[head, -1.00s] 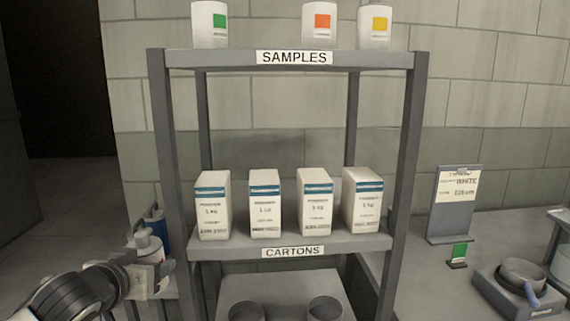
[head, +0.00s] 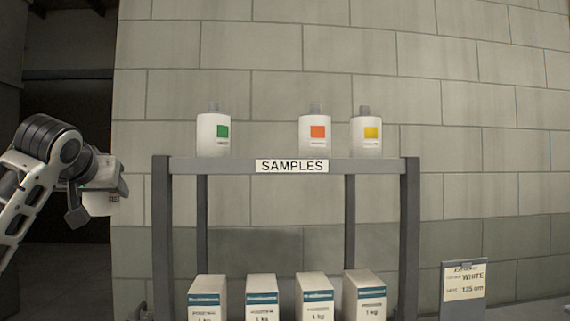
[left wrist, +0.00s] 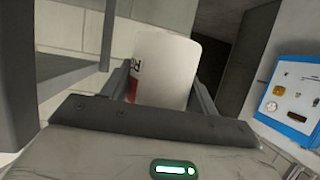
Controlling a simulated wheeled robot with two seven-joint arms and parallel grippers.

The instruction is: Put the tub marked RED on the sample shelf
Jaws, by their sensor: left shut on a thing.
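My left gripper (head: 97,192) is shut on a white tub (head: 102,205), left of the rack and apart from it, about level in the picture with the sample shelf (head: 225,167). In the left wrist view the tub (left wrist: 168,68) sits between both fingers, tilted in the picture; part of a red patch and a dark letter show at its left edge, the rest of its label is turned away. The shelf, marked SAMPLES, holds a green-marked tub (head: 213,136), an orange-marked tub (head: 312,134) and a yellow-marked tub (head: 366,136). My right gripper is not in view.
Free room lies between the green and orange tubs, and at both shelf ends. The rack's left post (head: 162,235) stands between my gripper and the shelf. Several cartons (head: 261,296) stand below. A card stand (head: 464,285) is at right.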

